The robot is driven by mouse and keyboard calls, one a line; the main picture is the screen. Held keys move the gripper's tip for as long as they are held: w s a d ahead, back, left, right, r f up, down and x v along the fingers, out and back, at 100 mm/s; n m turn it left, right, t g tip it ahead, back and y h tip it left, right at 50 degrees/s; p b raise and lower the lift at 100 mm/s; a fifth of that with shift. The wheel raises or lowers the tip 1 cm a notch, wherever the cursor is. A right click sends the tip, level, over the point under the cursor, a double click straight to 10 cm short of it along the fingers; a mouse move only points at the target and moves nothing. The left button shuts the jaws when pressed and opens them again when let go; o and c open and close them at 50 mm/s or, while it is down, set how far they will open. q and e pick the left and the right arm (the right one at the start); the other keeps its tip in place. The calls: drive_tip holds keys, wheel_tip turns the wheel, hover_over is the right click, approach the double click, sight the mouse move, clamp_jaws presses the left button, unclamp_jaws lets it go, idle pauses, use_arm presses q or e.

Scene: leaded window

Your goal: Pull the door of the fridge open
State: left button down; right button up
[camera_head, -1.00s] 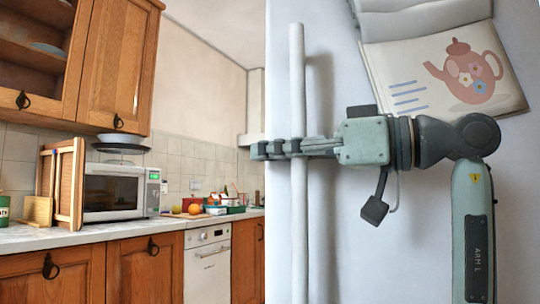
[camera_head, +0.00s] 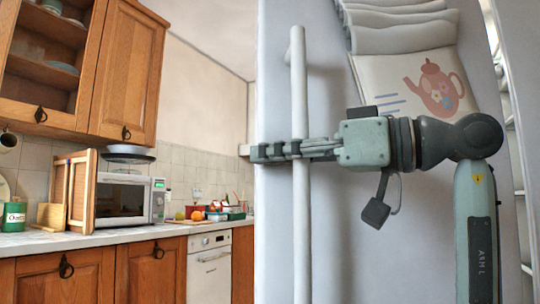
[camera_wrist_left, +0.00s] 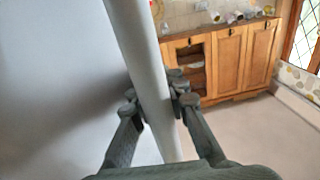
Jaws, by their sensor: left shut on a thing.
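The fridge door (camera_head: 400,250) is a large pale grey panel filling the right half of the head view, seen at a slant. Its handle (camera_head: 299,85) is a long upright white bar near the door's left edge; it also shows in the left wrist view (camera_wrist_left: 140,50). My left gripper (camera_head: 272,151) comes in from the right side of the head view and is shut on the handle. In the left wrist view its fingers (camera_wrist_left: 158,102) lie on both sides of the bar. The hinge and inside of the fridge cannot be made out clearly. My right gripper is out of view.
A counter (camera_head: 80,238) with a microwave (camera_head: 125,200), a green tin (camera_head: 14,216) and fruit runs left of the door, below wooden wall cabinets (camera_head: 120,70). Pale rack-like bars (camera_head: 520,195) show at the far right. The wrist view shows open floor (camera_wrist_left: 250,140) and wooden cupboards (camera_wrist_left: 230,60).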

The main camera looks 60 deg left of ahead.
use_arm(q)
drive_tip(key=shift+s+d, duration=0.2)
drive_tip(key=shift+s, duration=0.1)
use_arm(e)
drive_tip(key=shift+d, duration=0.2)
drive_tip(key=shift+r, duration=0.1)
use_arm(q)
drive_tip(key=c, duration=1.5)
unclamp_jaws()
drive_tip(key=shift+s+a, duration=0.1)
drive_tip(key=shift+s, duration=0.05)
drive_tip(key=shift+c, duration=0.2)
drive_tip(key=shift+o, duration=0.2)
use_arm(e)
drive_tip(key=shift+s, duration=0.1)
use_arm(q)
drive_tip(key=shift+w, duration=0.2)
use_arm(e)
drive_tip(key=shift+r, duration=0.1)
use_arm(q)
drive_tip(key=v, duration=1.2)
drive_tip(key=shift+s, duration=0.15)
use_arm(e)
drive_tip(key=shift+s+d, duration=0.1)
